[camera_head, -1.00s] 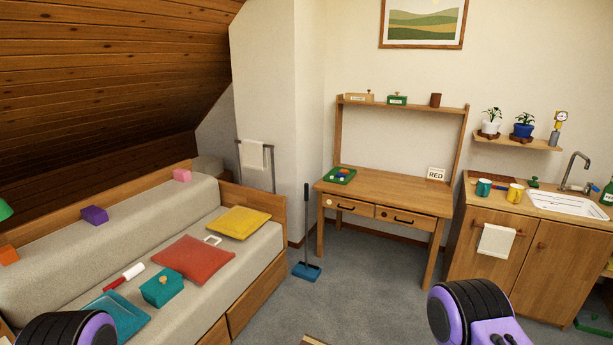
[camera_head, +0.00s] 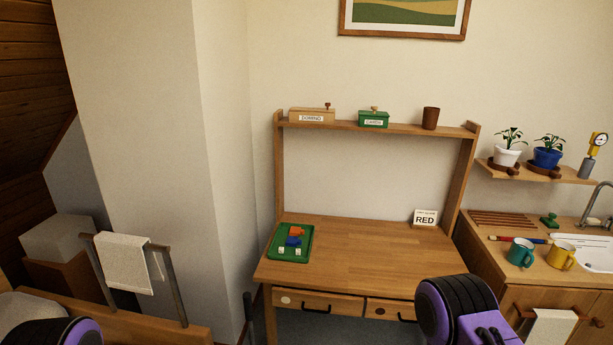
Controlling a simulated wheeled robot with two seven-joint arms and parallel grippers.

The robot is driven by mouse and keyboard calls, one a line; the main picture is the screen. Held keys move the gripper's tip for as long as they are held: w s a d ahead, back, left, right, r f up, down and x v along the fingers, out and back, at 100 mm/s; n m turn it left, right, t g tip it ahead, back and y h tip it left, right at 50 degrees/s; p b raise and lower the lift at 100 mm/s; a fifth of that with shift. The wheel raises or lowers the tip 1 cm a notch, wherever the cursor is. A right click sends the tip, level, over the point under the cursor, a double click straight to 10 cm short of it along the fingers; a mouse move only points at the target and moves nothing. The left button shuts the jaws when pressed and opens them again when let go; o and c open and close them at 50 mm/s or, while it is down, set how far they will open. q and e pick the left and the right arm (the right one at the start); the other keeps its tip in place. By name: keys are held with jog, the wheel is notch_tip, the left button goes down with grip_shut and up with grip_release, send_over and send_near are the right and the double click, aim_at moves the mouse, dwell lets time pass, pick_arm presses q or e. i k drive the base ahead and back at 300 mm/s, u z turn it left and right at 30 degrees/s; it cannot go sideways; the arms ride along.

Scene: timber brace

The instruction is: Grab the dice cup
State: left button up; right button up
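A brown cup (camera_head: 431,118), which looks like the dice cup, stands upright on the shelf (camera_head: 350,126) above the wooden desk, at the shelf's right part. Nothing touches it. My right arm shows as a black and purple link at the lower right, in front of the desk's right side; its gripper is out of the picture. My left arm shows only as a black and purple link at the lower left; its gripper is also out of the picture. Both arms are well short of the cup.
The desk (camera_head: 370,252) carries a green tray (camera_head: 274,243) with small blocks and dice, and a RED sign (camera_head: 425,218). A tan box (camera_head: 312,115) and a green box (camera_head: 373,119) share the shelf. A towel rack (camera_head: 170,285) stands left; the sink counter (camera_head: 490,232) is right.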

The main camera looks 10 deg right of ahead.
aim_at(430, 116)
jog(key=z, duration=0.85)
jog(key=i, duration=2)
jog(key=z, duration=0.9)
